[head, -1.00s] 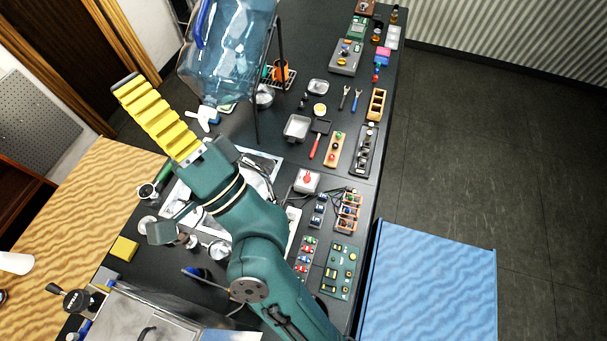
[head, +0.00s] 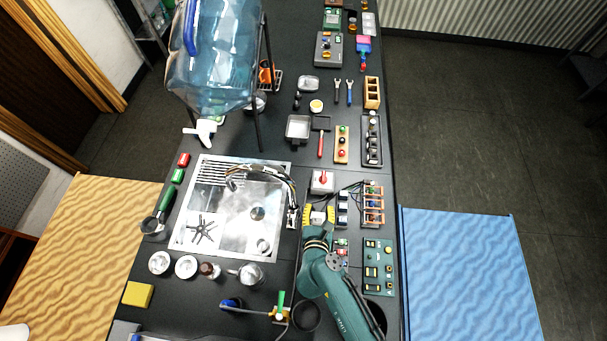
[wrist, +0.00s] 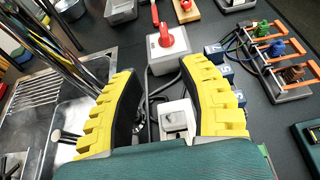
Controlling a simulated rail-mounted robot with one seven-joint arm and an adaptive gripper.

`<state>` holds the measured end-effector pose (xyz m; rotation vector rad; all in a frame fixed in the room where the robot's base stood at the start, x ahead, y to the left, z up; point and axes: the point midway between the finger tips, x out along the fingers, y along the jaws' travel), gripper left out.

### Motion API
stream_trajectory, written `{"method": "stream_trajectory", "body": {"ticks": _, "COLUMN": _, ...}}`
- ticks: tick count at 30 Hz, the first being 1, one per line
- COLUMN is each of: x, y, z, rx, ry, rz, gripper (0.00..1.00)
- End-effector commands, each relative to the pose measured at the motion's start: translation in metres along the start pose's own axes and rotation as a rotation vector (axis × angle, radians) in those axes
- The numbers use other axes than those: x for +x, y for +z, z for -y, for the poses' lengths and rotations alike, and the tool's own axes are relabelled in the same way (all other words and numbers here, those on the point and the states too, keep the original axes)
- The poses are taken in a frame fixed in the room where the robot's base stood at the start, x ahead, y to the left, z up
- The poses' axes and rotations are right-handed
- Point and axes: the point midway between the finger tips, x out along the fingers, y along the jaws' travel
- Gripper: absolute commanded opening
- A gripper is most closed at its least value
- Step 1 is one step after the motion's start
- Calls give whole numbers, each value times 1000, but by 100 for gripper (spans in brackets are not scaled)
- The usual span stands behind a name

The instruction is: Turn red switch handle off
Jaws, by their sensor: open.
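The red switch handle (head: 322,175) sits on a pale grey box (head: 317,187) on the dark bench, right of the sink. In the wrist view the red handle (wrist: 167,36) stands on the box (wrist: 154,55) straight ahead, beyond my fingertips. My gripper (head: 319,215) is open, with its two yellow ribbed fingers apart and nothing between the tips. It is just in front of the switch box, on the near side in the head view, and apart from the handle. In the wrist view the gripper (wrist: 157,76) has the box in the gap ahead of it.
A white block (wrist: 177,118) with a dark top lies under my fingers. Blue terminal blocks with black cables and an orange-handled rack (head: 373,205) stand to the right. The sink (head: 235,205) and its faucet lie to the left. A red-handled pan (head: 320,124) lies beyond the box.

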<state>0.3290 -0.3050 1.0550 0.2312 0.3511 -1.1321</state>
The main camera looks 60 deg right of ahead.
Motion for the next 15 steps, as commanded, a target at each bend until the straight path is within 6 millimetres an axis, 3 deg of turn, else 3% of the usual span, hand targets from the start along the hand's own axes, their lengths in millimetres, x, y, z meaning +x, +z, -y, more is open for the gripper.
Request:
{"method": "stream_trajectory", "body": {"ticks": 5, "x": 26, "y": 2, "z": 0, "rx": 1, "ry": -2, "rz": 4, "gripper": 42}}
{"method": "stream_trajectory", "body": {"ticks": 15, "x": 106, "y": 1, "z": -1, "rx": 0, "ry": 0, "rz": 6, "gripper": 42}}
